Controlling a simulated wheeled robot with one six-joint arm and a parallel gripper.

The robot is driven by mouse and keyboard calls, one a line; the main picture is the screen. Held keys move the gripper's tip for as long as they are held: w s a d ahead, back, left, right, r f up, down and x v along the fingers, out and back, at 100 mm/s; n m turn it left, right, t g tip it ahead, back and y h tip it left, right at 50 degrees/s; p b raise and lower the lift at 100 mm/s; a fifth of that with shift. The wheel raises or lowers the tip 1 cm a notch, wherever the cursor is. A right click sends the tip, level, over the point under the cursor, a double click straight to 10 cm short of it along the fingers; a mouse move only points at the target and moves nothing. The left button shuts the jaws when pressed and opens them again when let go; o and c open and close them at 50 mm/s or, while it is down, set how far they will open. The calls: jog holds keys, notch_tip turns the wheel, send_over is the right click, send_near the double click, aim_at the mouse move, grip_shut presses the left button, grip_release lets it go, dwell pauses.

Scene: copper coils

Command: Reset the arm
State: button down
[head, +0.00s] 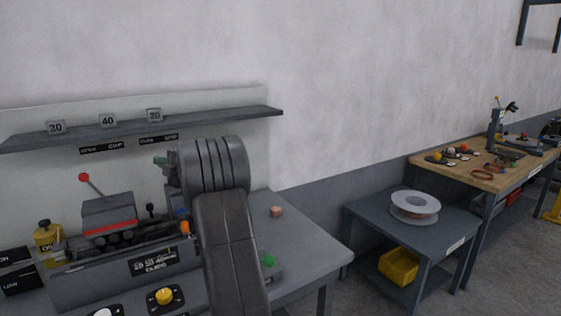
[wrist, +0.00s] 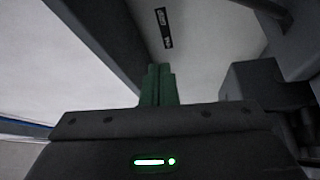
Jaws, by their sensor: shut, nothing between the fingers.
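My gripper shows in the wrist view (wrist: 158,84) as two green fingers pressed together with nothing between them. It points up toward the underside of a grey shelf and a pale back panel. In the head view my arm rises in front of the grey workbench (head: 310,262), and a bit of the green gripper (head: 160,161) shows left of the arm's top, above the machine. My arm hides part of the machine (head: 108,215) and of the bench behind it.
To the right, a grey cart (head: 372,218) holds a white spool (head: 415,205), and a wooden-topped table (head: 450,172) stands farther off.

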jog(key=shift+s+a+f+n+g+h+p, duration=0.15)
jog(key=shift+s+a+f+n+h+p, duration=0.15)
jog(key=shift+a+n, duration=0.2)
jog(key=shift+s+a+f+n+g+h+p, duration=0.1)
jog(key=shift+s+a+n+g+h+p, duration=0.1)
jog(key=shift+s+a+n, duration=0.25)
jog(key=shift+w, duration=0.15)
